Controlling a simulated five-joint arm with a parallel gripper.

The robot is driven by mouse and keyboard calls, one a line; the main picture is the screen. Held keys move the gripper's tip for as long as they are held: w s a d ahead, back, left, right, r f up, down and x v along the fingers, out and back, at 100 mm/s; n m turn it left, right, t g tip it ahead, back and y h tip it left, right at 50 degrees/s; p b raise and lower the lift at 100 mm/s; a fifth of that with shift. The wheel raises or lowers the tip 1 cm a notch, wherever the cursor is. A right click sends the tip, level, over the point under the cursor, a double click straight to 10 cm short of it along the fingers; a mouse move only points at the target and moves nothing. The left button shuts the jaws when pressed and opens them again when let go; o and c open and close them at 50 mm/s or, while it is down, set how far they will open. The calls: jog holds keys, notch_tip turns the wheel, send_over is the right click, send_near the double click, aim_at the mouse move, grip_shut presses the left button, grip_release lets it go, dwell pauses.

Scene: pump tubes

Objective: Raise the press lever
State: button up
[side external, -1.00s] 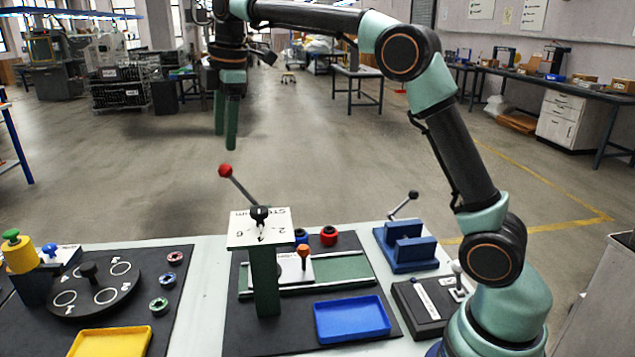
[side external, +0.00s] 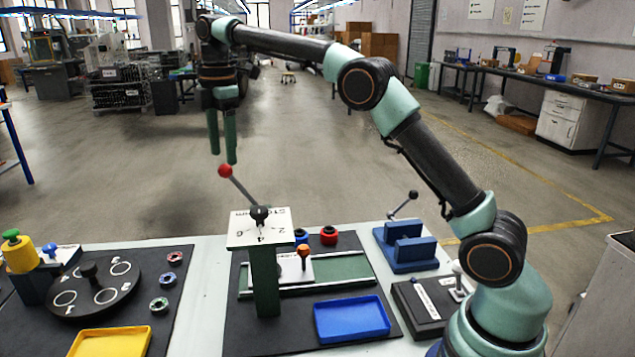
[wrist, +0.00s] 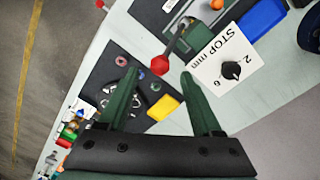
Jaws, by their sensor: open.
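The press lever is a grey rod with a red ball (side external: 225,171), tilted up and to the left from the press (side external: 266,275), a green post with a white top plate and black knob. My gripper (side external: 224,157) is open, its two green fingers pointing down, with the tips just above the red ball in the side view. In the wrist view the red ball (wrist: 160,65) appears in the gap between the fingertips (wrist: 158,75). I cannot tell whether the fingers touch it. Nothing is held.
A blue tray (side external: 352,320) lies right of the press. A blue block (side external: 405,247) with a black-knobbed lever stands farther right. A black turntable (side external: 92,289) and a yellow tray (side external: 110,342) are at left. The air around the red ball is clear.

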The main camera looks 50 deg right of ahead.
aim_at(244, 189)
notch_tip(244, 189, down, 9)
jog(key=shift+w, duration=0.2)
jog(key=shift+r, duration=0.1)
grip_shut()
dwell(1.5)
